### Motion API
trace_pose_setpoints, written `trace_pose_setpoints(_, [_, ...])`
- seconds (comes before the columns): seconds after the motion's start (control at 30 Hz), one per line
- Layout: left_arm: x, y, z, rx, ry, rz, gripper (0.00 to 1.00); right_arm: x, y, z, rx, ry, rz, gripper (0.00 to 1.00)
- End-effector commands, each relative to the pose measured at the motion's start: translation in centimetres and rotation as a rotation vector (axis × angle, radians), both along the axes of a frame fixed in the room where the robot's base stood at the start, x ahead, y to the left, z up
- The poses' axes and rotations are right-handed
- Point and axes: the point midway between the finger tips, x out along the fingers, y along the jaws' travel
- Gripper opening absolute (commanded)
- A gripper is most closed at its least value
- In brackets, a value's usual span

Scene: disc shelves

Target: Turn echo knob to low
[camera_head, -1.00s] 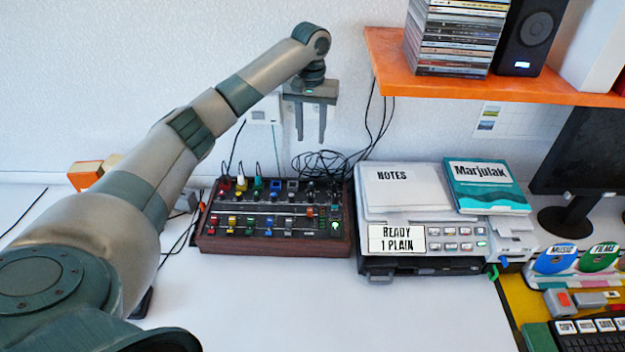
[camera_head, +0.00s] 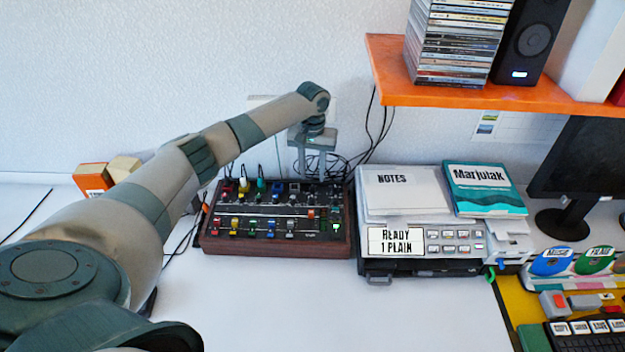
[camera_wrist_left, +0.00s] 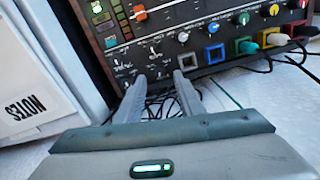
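The mixer (camera_head: 274,249), a dark panel with wooden edges, sits on the white desk in the head view. It carries coloured knobs, sliders and small lit indicators. My left gripper (camera_head: 311,174) is above its back edge, fingers pointing down and apart, with nothing between them. In the left wrist view the open fingers (camera_wrist_left: 159,79) are close to the panel edge (camera_wrist_left: 196,66), near small dark knobs and sockets. I cannot tell whether they touch it. The labels are too small to read, so I cannot tell which knob is echo. My right gripper is out of view.
Black cables (camera_head: 362,157) lie behind the mixer, and coloured plugs (camera_head: 243,185) stand at its back left. A printer (camera_head: 424,267) with a NOTES pad stands close on the right. An orange shelf (camera_head: 440,95) overhangs at upper right. The front desk is clear.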

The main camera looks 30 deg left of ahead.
Motion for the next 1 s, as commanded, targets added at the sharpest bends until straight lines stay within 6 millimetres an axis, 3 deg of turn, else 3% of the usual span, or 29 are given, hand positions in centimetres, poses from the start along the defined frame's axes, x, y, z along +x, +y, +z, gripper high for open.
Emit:
trace_pose_setpoints(0.3, [0.0,0.0,-4.1,0.0,0.001,0.001,0.35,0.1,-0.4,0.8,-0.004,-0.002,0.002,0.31])
trace_pose_setpoints(0.73, [0.0,0.0,-4.9,-0.001,-0.001,0.0,0.35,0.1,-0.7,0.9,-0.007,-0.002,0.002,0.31])
trace_pose_setpoints(0.77, [0.0,0.0,-4.9,-0.001,-0.001,0.0,0.32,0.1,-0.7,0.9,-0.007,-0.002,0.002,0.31])
trace_pose_setpoints(0.9, [0.0,0.0,-4.9,-0.001,-0.001,0.0,0.0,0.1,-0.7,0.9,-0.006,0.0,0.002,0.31])
trace_pose_setpoints(1.0, [0.0,0.0,-4.8,-0.001,-0.001,0.0,0.0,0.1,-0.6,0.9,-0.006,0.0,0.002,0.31])
